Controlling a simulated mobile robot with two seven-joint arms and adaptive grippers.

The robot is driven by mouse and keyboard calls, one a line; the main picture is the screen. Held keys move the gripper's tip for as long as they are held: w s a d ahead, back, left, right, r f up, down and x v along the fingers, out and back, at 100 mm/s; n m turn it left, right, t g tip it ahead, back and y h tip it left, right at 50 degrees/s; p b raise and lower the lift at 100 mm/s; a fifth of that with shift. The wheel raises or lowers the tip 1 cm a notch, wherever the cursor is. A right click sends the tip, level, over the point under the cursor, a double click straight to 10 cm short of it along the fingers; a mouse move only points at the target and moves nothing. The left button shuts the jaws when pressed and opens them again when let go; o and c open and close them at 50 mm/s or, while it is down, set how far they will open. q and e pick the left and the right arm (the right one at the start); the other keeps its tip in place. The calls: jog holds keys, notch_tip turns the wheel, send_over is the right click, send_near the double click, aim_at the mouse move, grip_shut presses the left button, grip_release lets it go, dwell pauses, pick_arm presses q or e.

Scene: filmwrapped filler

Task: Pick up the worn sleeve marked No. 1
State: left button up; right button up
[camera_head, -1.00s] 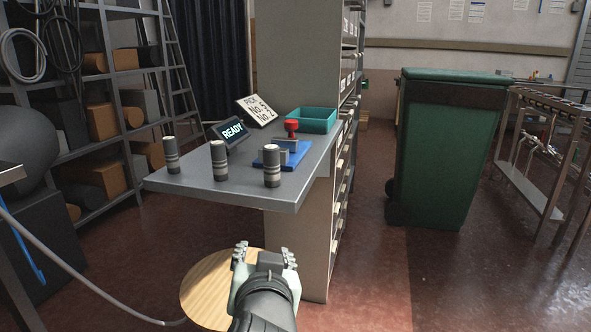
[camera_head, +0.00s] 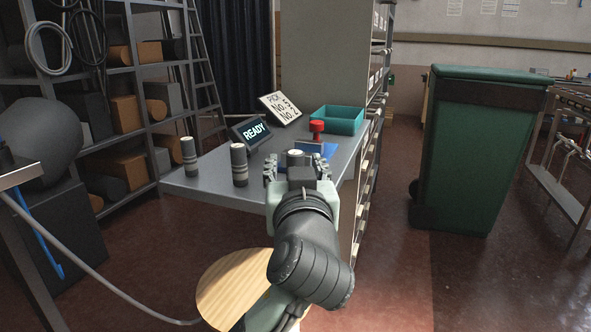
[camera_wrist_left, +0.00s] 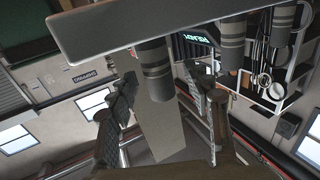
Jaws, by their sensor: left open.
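Three dark grey cylinders with pale bands, likely the sleeves, stand upright on the grey tabletop (camera_head: 205,187). The left sleeve (camera_head: 190,157) and middle sleeve (camera_head: 239,165) show clearly. The right sleeve (camera_head: 295,154) is mostly hidden behind my left gripper (camera_head: 295,166). I can read no number on any of them. In the left wrist view, which looks upside down, the right sleeve (camera_wrist_left: 155,72) appears between the two open, empty fingers. They look apart from it; how far it lies between them I cannot tell. My right gripper is out of view.
A READY display (camera_head: 251,132), a PICK sign (camera_head: 280,108) with unclear numbers, a teal tray (camera_head: 338,121) and a red-handled stamp (camera_head: 317,131) on a blue pad stand behind the sleeves. A round wooden stool (camera_head: 228,288) is below; a green bin (camera_head: 466,160) stands right.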

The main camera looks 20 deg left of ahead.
pick_arm(q)
jog(key=shift+w+a, duration=0.2)
jog(key=shift+w, duration=0.25)
grip_shut()
